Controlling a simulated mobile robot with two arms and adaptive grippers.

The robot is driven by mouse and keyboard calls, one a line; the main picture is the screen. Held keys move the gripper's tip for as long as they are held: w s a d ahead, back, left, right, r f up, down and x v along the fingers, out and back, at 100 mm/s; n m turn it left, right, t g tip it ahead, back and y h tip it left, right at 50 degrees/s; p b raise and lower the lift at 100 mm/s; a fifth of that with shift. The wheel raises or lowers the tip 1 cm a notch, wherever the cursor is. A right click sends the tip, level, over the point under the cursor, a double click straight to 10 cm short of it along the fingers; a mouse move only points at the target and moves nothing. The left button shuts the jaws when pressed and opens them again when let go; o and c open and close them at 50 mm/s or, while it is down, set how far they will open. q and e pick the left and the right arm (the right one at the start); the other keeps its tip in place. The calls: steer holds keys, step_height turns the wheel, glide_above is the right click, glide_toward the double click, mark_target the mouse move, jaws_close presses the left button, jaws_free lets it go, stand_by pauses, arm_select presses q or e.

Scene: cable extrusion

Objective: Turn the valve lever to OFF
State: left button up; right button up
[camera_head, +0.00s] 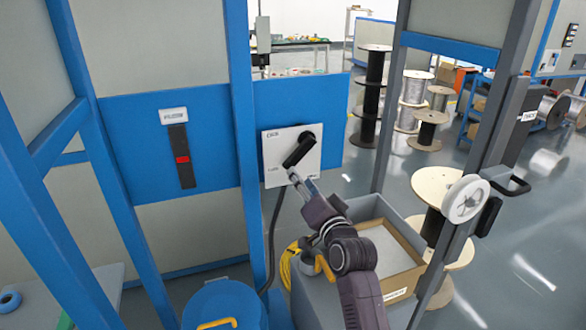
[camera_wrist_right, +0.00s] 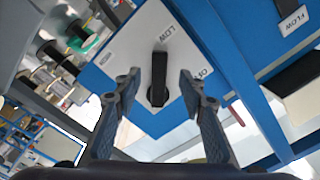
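The valve lever is a black handle (camera_head: 299,151) on a white plate (camera_head: 278,173) fixed to a blue panel. In the head view it slants down-left from its round hub at upper right. The plate has two small labels; in the right wrist view one (camera_wrist_right: 167,38) seems to read LOW, upside down, and another (camera_wrist_right: 203,73) is partly hidden. My right gripper (camera_head: 297,179) is just below the lever's lower end. In the right wrist view its open fingers (camera_wrist_right: 159,76) stand on either side of the lever (camera_wrist_right: 158,82), with gaps visible. My left gripper is out of view.
A black slotted gauge with a red marker (camera_head: 182,160) is on the blue panel at left. Blue posts (camera_head: 243,110) frame the panel. A dark cable hangs below the plate. An open cardboard box (camera_head: 403,262), a yellow cable coil (camera_head: 290,265) and a blue drum (camera_head: 222,300) stand below.

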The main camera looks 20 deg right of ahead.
mark_target(291, 165)
steer(key=shift+w+a+f+p, duration=0.1)
steer(key=shift+w+p, duration=0.25)
steer(key=shift+w, duration=3.25)
jaws_close()
